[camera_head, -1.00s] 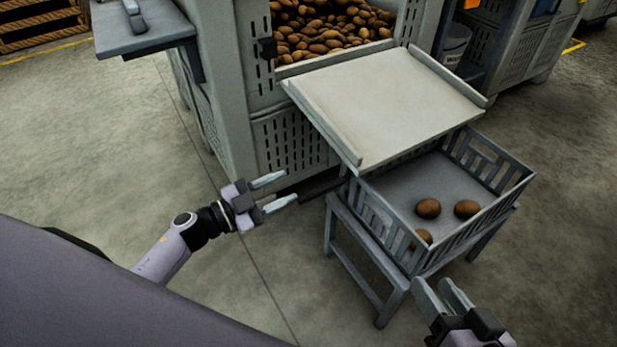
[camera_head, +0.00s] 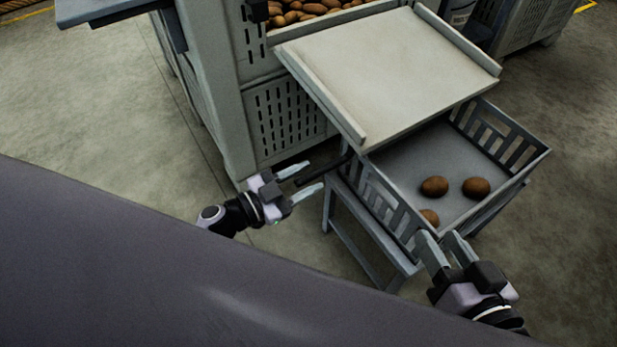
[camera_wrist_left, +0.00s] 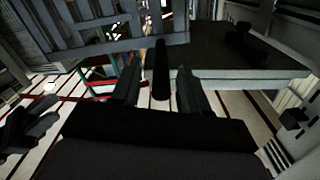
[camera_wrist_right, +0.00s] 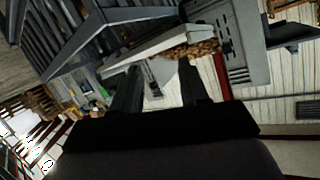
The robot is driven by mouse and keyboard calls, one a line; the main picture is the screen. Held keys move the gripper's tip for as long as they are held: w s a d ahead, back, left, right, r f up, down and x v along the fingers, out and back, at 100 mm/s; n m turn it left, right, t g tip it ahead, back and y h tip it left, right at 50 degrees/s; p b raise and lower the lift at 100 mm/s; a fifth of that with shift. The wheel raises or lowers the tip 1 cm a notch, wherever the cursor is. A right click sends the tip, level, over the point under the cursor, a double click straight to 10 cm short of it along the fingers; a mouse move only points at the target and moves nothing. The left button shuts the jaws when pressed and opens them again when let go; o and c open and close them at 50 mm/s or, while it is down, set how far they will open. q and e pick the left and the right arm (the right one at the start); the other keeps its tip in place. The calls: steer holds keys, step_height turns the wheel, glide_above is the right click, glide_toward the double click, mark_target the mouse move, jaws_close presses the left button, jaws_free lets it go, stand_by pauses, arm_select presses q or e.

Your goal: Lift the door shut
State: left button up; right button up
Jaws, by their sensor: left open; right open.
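The door (camera_head: 395,75) is a pale flat panel with raised side rims. It hangs open from the grader's opening and slopes down over a slatted crate. A dark bar (camera_head: 322,170) sticks out to the left below the door's lower left corner. My left gripper (camera_head: 313,177) is open and empty at this bar. In the left wrist view the bar (camera_wrist_left: 161,70) shows between the open fingers, but I cannot tell whether they touch it. My right gripper (camera_head: 440,237) is open and empty by the crate's near corner, below the door.
The grey crate (camera_head: 500,125) holds 3 potatoes (camera_head: 476,188) and stands on a low stand (camera_head: 350,240). More potatoes (camera_head: 300,14) lie behind the door in the grader (camera_head: 215,90). A grey shelf (camera_head: 100,8) juts out at the upper left. Bare floor lies to the left.

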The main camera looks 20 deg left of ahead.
arm_select(q)
steer(key=shift+w+d, duration=0.4)
steer(key=shift+w, duration=0.15)
jaws_close()
steer(key=shift+r, duration=0.15)
